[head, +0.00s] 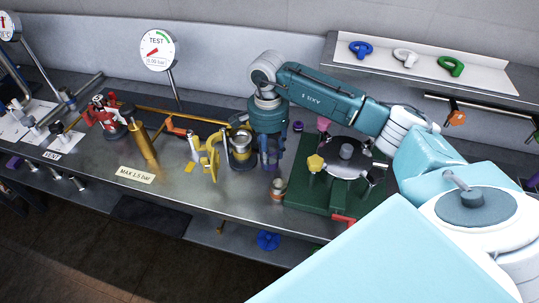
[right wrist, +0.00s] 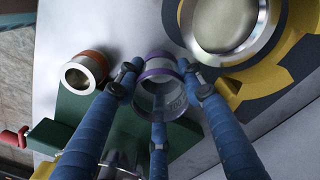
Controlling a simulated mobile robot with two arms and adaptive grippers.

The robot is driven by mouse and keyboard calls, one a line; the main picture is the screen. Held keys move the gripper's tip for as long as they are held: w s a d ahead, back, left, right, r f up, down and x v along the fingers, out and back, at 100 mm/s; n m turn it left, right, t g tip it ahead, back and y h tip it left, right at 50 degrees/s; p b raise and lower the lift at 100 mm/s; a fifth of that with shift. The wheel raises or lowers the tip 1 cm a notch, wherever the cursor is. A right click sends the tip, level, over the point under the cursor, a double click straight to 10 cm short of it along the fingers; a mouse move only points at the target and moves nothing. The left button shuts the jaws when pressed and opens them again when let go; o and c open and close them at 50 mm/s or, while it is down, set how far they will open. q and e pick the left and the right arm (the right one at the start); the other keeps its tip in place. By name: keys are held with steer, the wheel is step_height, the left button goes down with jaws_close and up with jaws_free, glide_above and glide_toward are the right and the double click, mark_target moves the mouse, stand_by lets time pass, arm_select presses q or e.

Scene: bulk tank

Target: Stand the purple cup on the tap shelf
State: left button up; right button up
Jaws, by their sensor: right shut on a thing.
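My right gripper (head: 270,152) points down over the bench, between a silver fitting and the green plate. Its blue fingers (right wrist: 155,110) are closed around the purple cup, a metal cup with a purple band (right wrist: 160,66) in the right wrist view. In the head view the cup is mostly hidden by the fingers. Whether it touches the bench is unclear. At the back right, a raised shelf (head: 487,75) carries blue, white and green ring-shaped handles; I cannot tell if this is the tap shelf. My left gripper is not in view.
An orange-banded cup (head: 277,190) stands just in front of my right gripper; it also shows in the right wrist view (right wrist: 84,74). The green plate (head: 305,194) holds a round metal lid. A silver fitting (head: 240,143) stands left, with yellow parts nearby.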

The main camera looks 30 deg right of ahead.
step_height(320, 180, up, 19)
steer(key=b, duration=0.1)
steer(key=s+a+f+n, duration=0.4)
steer(key=s+a+n, duration=0.2)
steer(key=s+n, duration=0.1)
steer(key=s+a+f+n, duration=0.4)
steer(key=s+a+n, duration=0.3)
steer(key=n, duration=0.1)
steer(key=shift+s+f+n, duration=0.3)
steer(key=shift+s+n, duration=0.05)
steer(key=shift+n, duration=0.05)
